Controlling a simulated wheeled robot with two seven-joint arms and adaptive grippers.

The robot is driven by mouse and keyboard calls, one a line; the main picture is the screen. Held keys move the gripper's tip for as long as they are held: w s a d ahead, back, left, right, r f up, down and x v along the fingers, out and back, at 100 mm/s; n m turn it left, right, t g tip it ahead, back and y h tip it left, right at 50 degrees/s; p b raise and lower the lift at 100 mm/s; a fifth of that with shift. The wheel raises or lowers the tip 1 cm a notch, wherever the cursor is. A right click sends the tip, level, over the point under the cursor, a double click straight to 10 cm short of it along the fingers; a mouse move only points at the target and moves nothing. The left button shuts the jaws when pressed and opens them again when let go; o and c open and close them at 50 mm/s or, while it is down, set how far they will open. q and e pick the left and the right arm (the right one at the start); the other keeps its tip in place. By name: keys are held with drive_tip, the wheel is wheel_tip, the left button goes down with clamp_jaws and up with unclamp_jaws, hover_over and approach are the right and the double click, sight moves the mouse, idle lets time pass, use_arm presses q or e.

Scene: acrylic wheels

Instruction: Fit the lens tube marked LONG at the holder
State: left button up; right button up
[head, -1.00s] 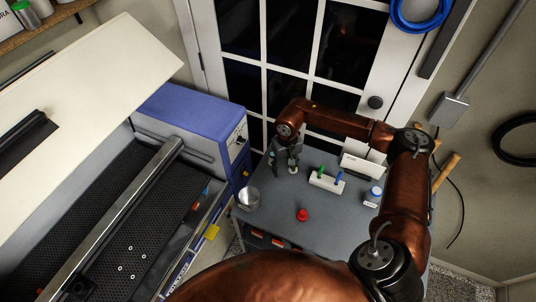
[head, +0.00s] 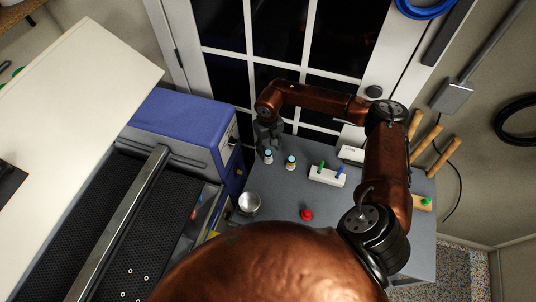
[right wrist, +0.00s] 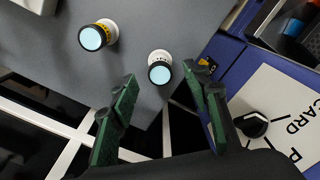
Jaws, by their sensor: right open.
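Two small lens tubes stand on the grey table. The left tube (head: 268,157) has a white body; it also shows in the right wrist view (right wrist: 160,68) with a pale blue lens face and black rim. The other tube (head: 291,162) has a yellow band and shows in the right wrist view (right wrist: 95,37). I cannot read LONG on either. My right gripper (head: 267,142) is open; in the right wrist view its green-black fingertips (right wrist: 159,78) lie either side of the white tube, not visibly touching it. I cannot tell which object is the holder. My left gripper is out of view.
A white block (head: 326,177) with green and blue upright pieces stands right of the tubes. A metal bowl (head: 249,203) and red knob (head: 306,215) are nearer. Wooden pegs (head: 425,145) stand at right. A blue cabinet (head: 185,120) borders the left.

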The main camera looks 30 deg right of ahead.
sight(268, 152)
drive_tip(key=f, duration=0.4)
drive_tip(key=shift+w, duration=0.2)
drive_tip(key=shift+d+f, duration=0.1)
drive_tip(key=shift+f, duration=0.3)
drive_tip(key=shift+c, duration=0.4)
drive_tip(key=c, duration=0.9)
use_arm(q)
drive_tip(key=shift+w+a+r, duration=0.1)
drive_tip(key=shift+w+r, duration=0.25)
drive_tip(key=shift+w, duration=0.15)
use_arm(e)
clamp_jaws()
